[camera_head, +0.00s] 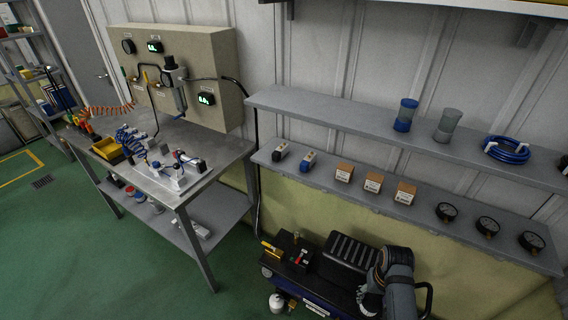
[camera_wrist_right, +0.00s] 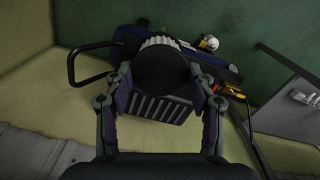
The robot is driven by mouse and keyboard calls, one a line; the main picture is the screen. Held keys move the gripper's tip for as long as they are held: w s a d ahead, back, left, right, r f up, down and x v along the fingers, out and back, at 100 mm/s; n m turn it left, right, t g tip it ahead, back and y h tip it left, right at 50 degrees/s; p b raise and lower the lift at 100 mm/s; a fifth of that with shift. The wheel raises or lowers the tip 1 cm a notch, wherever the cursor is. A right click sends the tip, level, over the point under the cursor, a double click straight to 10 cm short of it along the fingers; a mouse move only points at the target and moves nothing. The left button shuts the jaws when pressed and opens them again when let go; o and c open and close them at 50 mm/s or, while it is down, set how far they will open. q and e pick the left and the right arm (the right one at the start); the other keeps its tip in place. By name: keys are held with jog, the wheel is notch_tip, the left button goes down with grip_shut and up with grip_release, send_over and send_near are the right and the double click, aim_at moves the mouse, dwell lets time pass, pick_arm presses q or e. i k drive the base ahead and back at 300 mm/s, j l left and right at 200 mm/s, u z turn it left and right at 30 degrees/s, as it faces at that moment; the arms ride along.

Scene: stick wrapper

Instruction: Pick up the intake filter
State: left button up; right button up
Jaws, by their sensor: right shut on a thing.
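The intake filter is a short round piece with a dark flat cap (camera_wrist_right: 162,68) and a white pleated side, seen end-on in the right wrist view. My right gripper (camera_wrist_right: 160,78) is shut on it, one finger on each side of the cap. In the head view the white pleats of the filter (camera_head: 370,300) show at the lower right, beside my right gripper (camera_head: 378,284). The filter is over the blue and black compressor (camera_head: 335,285); I cannot tell if it touches it. My left gripper is not in view.
The compressor has a black ribbed part (camera_head: 350,251) and a handle (camera_head: 429,293). A wall shelf (camera_head: 400,186) above holds several gauges and boxes. A metal workbench (camera_head: 214,163) with fittings stands to the left.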

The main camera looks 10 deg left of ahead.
aim_at(130, 191)
jog(key=j, duration=0.55)
jog(key=i+j+u, duration=0.1)
jog(key=j, duration=0.4)
jog(key=i+j, duration=0.1)
jog(key=j, duration=0.45)
jog(key=j+u, duration=0.1)
jog(key=j, duration=0.4)
jog(key=i+j, duration=0.15)
jog(key=j, duration=0.4)
jog(key=i+j+u, duration=0.1)
jog(key=j, duration=0.4)
